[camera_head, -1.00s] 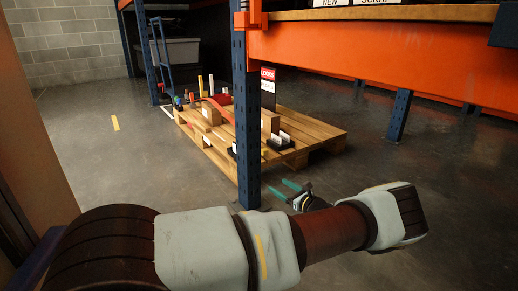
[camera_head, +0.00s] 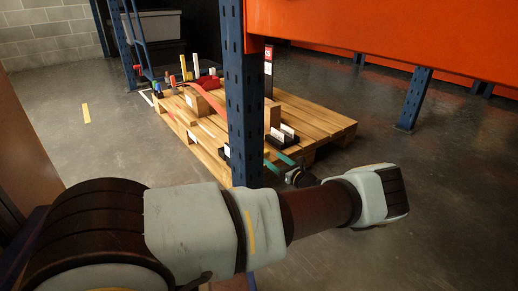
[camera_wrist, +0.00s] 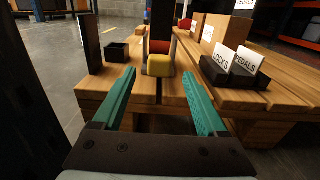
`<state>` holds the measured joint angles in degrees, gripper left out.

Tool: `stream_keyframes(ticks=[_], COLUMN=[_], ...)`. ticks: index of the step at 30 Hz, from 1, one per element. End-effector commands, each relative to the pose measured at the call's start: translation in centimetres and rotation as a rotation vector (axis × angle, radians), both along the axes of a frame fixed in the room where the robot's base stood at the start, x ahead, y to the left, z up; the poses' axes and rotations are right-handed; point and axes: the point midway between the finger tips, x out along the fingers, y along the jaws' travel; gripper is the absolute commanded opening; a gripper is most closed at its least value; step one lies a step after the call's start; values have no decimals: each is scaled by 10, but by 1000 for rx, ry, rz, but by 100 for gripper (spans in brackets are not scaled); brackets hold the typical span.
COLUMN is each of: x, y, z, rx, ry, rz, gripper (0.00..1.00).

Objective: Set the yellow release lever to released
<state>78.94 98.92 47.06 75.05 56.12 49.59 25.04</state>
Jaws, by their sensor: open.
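The yellow lever end (camera_wrist: 159,66) is a small yellow block at the front of a dark upright with red behind it, near the pallet's near edge in the wrist view. I take it for the release lever; its setting cannot be read. In the head view the blue post hides most of that spot. My gripper (camera_wrist: 158,78) has two green fingers spread wide, with nothing between them. The yellow end shows beyond the fingertips, roughly centred, with no contact visible. My gripper also shows in the head view (camera_head: 284,164), just right of the post.
The wooden pallet (camera_head: 310,115) carries a black card holder (camera_wrist: 240,75) at right, a small black box (camera_wrist: 117,52) and a dark upright panel (camera_wrist: 90,43) at left. A blue rack post (camera_head: 245,120) stands close to my arm. An orange beam (camera_head: 390,40) crosses above. Floor is clear at left.

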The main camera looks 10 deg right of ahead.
Motion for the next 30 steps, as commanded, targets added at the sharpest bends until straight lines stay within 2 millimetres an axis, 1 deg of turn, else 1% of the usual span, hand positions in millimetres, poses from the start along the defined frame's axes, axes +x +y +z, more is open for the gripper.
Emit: stream_keyframes(ticks=[1, 9, 15, 21, 28, 29, 30], x=[8, 53, 78, 86, 87, 87, 86], y=[5, 26, 38, 41, 41, 41, 41], z=[-3, -4, -3, -1, 0, 0, 0], rx=[0, -1, 0, 0, 0, 0, 0], ry=[-1, -2, -1, 0, 0, 0, 0], rz=[4, 3, 2, 1, 1, 1, 1], gripper=[75, 75, 75, 75, 75, 73, 68])
